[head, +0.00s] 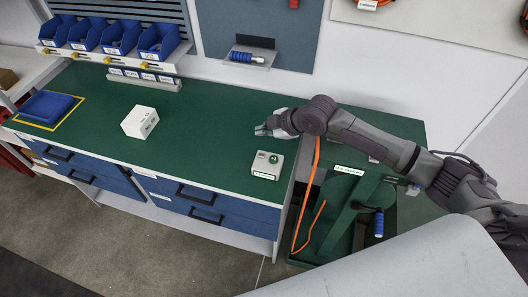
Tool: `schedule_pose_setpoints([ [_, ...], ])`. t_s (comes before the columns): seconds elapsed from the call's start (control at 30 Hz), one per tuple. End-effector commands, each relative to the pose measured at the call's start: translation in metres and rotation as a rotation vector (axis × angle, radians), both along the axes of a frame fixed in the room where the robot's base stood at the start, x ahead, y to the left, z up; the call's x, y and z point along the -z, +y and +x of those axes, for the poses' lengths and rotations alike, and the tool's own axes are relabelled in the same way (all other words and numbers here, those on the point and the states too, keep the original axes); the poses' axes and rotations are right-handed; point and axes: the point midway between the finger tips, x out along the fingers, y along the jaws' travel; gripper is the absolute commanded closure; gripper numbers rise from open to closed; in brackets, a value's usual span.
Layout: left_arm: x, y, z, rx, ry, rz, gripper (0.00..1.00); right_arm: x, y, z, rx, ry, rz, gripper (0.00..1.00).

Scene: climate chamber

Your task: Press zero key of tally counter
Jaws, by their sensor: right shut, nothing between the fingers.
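A small light grey box with a dark red patch and a round green key on top, which looks like the tally counter (266,172), sits near the front right edge of the green bench top. Its label is too small to read. My right gripper (259,130) is shut and empty. It is behind the box in the picture, apart from it, with its fingers pointing left. My left gripper is not in view.
A white carton (140,122) stands mid-bench on the green top (200,125). A blue tray (47,106) lies inside a yellow outline at the left. Blue bins (118,38) line the back shelf. A green cart (350,215) with an orange handle stands at the right.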

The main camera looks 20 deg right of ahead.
Motion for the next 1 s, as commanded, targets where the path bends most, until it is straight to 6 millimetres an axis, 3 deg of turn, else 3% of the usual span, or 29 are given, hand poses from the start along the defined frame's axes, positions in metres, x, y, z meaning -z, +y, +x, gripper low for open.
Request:
schedule_pose_setpoints([
  [0.57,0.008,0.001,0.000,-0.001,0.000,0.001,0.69,0.006,-0.001,0.001,-0.002,-0.004,-0.001,1.00],
  [1.0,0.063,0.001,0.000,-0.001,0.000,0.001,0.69,0.064,-0.001,0.001,-0.002,-0.003,-0.002,1.00],
])
